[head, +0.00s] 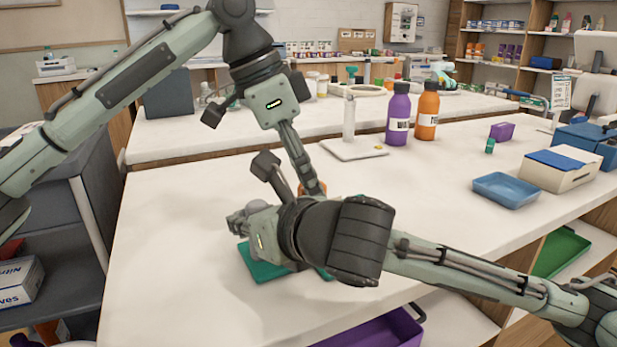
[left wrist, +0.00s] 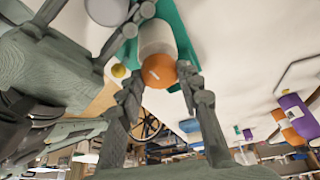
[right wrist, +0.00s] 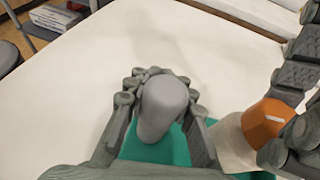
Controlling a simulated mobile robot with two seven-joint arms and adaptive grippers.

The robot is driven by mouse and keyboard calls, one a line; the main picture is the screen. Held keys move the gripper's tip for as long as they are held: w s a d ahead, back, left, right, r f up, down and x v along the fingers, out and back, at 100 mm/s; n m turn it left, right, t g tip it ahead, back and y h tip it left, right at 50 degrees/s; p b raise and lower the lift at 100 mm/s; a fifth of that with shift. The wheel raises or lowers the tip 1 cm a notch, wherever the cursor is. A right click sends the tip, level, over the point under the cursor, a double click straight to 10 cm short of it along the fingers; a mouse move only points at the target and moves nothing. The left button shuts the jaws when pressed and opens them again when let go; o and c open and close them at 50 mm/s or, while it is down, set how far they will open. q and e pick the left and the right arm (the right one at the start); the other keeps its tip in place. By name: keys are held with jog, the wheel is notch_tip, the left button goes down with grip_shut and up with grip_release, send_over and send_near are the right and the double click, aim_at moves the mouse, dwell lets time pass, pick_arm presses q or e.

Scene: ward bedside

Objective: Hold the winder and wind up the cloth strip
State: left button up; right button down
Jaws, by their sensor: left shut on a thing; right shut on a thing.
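The winder shows an orange end knob (left wrist: 162,71) with a white mark, on a pale cylinder (left wrist: 156,38) that may be the rolled cloth strip. My left gripper (left wrist: 162,75) is shut on the orange knob, coming from above. My right gripper (right wrist: 160,92) is shut on a grey rounded piece (right wrist: 163,103), beside the knob. A green base (head: 262,266) lies beneath both grippers on the table. In the head view my right gripper (head: 243,222) and forearm hide most of the winder; only a bit of orange (head: 312,188) shows. A loose strip end cannot be made out.
A white stand (head: 352,148), a purple bottle (head: 398,115) and an orange bottle (head: 427,112) stand behind. A blue tray (head: 506,190) and a white box (head: 558,168) are at right. The white tabletop (head: 165,235) is clear at left.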

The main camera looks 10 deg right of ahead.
pick_arm(q)
jog(key=m+g, duration=0.1)
jog(key=m, duration=0.3)
jog(key=shift+w+m+g, duration=0.1)
jog(key=shift+m+g, duration=0.2)
jog(key=shift+g, duration=0.1)
jog(key=shift+w+m+g+y, duration=0.1)
jog(key=shift+m+g+y, duration=0.4)
jog(key=shift+m, duration=1.4)
jog(key=o, duration=1.2)
jog(key=shift+c, duration=0.2)
jog(key=v, duration=1.2)
jog(key=shift+w, duration=0.15)
